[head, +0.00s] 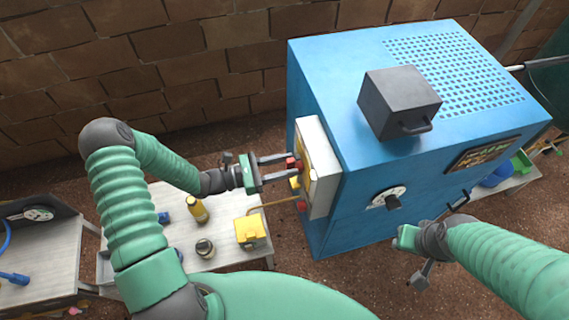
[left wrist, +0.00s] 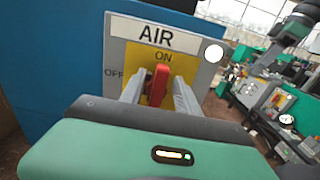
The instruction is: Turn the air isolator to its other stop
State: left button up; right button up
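The air isolator is a red handle (left wrist: 159,85) on a yellow plate (left wrist: 186,66) under an AIR label. The handle stands roughly upright, its top towards ON; OFF is marked at the left. My left gripper (head: 293,166) is at the grey panel on the blue machine's left side. In the left wrist view its two fingers (left wrist: 157,92) stand either side of the handle, with small gaps showing, so it looks open around it. The fingers hide the handle's lower surroundings. My right gripper (head: 428,245) hangs in front of the machine, away from the isolator; its finger opening is unclear.
The blue machine (head: 350,195) carries a dark box (head: 400,100) on top and a dial (head: 388,198) in front. A low table (head: 170,225) at the left holds a yellow bottle (head: 197,209), a yellow box (head: 250,232) and a gauge (head: 205,248). A brick wall stands behind.

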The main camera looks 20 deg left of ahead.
pick_arm(q)
jog(key=shift+d, duration=0.15)
jog(key=shift+c, duration=2)
jog(key=shift+a, duration=0.35)
grip_shut()
jog(key=shift+d, duration=0.1)
pick_arm(e)
jog(key=shift+d, duration=0.15)
